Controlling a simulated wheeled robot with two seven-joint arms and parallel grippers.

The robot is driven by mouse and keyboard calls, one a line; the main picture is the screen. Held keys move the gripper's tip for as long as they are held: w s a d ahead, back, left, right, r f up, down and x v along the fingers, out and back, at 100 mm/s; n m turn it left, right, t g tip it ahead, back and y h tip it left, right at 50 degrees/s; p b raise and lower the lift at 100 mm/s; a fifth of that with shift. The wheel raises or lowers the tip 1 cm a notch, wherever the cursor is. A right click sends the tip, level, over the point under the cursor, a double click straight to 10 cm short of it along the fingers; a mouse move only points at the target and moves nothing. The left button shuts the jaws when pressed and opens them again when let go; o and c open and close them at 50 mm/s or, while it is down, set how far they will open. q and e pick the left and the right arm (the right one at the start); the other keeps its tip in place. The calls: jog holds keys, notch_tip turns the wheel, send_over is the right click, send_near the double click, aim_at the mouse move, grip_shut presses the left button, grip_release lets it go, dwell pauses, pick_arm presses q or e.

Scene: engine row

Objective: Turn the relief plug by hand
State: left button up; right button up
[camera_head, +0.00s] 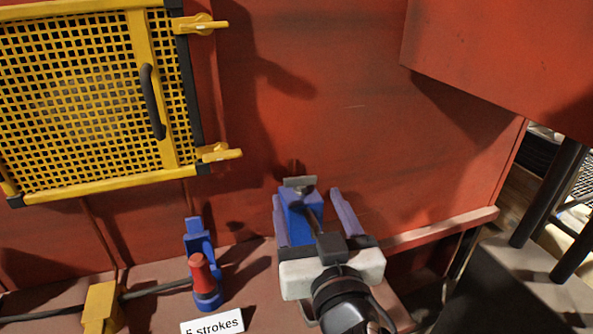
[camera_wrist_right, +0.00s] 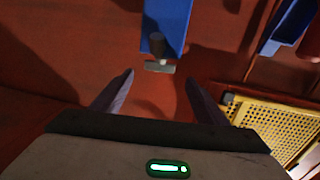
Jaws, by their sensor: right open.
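The relief plug appears to be the small grey T-shaped piece (camera_head: 300,184) at the top of a blue block (camera_head: 302,222). In the right wrist view the grey plug (camera_wrist_right: 159,67) shows its crossbar and dark stem against the blue block (camera_wrist_right: 166,22). My right gripper (camera_head: 306,194) is open, with one finger on each side of the blue block in the head view. In the right wrist view its two fingertips (camera_wrist_right: 158,80) are spread wider than the crossbar, with a gap on both sides. The gripper holds nothing. My left gripper is not in view.
A yellow mesh door (camera_head: 85,100) with a black handle is at upper left. A red and blue fitting (camera_head: 204,275) stands left of my right gripper, by a yellow block (camera_head: 102,308) and a "5 strokes" label (camera_head: 213,324). A red box (camera_head: 500,60) overhangs at upper right.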

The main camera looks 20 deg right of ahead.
aim_at(301, 180)
jog(key=w, duration=0.4)
jog(key=w+d, duration=0.1)
jog(key=w, duration=0.2)
jog(key=shift+p, duration=0.4)
jog(key=shift+w, duration=0.45)
jog(key=c, duration=1.1)
jog(key=shift+o, duration=0.2)
jog(key=shift+d+n+y+p, duration=0.1)
jog(key=shift+n+y+p, duration=0.3)
jog(key=shift+y+p, duration=0.15)
jog(key=shift+n+y+p, duration=0.3)
jog(key=shift+n+y, duration=0.1)
jog(key=shift+y, duration=0.25)
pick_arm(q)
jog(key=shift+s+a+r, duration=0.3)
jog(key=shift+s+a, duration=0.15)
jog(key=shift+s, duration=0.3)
pick_arm(e)
jog(key=o, duration=1.1)
jog(key=shift+c, duration=0.2)
